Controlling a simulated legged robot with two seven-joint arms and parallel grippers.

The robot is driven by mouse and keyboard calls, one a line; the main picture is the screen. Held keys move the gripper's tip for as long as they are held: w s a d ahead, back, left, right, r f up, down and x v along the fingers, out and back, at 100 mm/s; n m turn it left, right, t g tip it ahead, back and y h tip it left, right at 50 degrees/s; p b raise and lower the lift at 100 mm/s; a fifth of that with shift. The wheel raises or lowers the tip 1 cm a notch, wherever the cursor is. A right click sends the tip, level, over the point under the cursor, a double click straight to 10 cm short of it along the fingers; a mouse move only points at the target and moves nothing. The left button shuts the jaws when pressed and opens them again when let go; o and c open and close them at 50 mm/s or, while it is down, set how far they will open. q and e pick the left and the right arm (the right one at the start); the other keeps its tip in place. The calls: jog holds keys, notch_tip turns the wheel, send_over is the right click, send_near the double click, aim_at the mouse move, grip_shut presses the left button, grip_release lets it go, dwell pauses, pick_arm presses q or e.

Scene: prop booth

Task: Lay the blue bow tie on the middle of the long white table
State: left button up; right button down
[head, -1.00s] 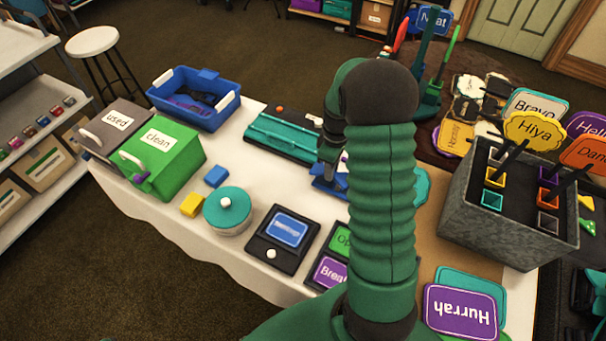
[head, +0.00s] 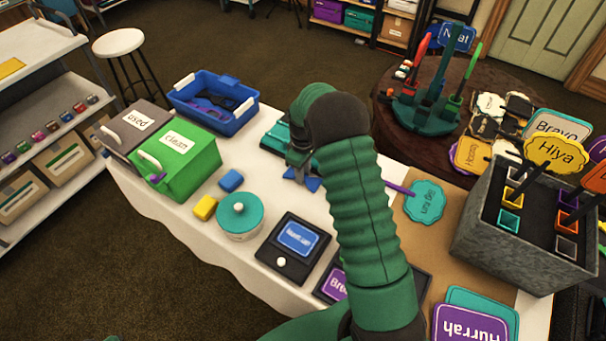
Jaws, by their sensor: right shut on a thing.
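The blue bow tie (head: 313,184) is between the fingers of my right gripper (head: 300,173), which is shut on it. The gripper points down over the long white table (head: 266,193), close to the front of the teal tray (head: 272,137). Both wings of the bow tie show beside the fingers; its middle is hidden. I cannot tell whether it touches the cloth. My right arm covers part of the table behind and right of it. My left gripper is not in view.
A teal-lidded pot (head: 238,214), blue block (head: 231,180) and yellow block (head: 204,208) stand left of the gripper. The green clean bin (head: 190,170) and blue crate (head: 235,122) are at the far left end. A grey sign box (head: 500,250) stands right. White cloth is bare between pot and gripper.

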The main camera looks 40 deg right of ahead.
jog(key=shift+f, duration=0.25)
jog(key=c, duration=1.2)
grip_release()
jog(key=shift+c, duration=0.2)
jog(key=shift+r, duration=0.1)
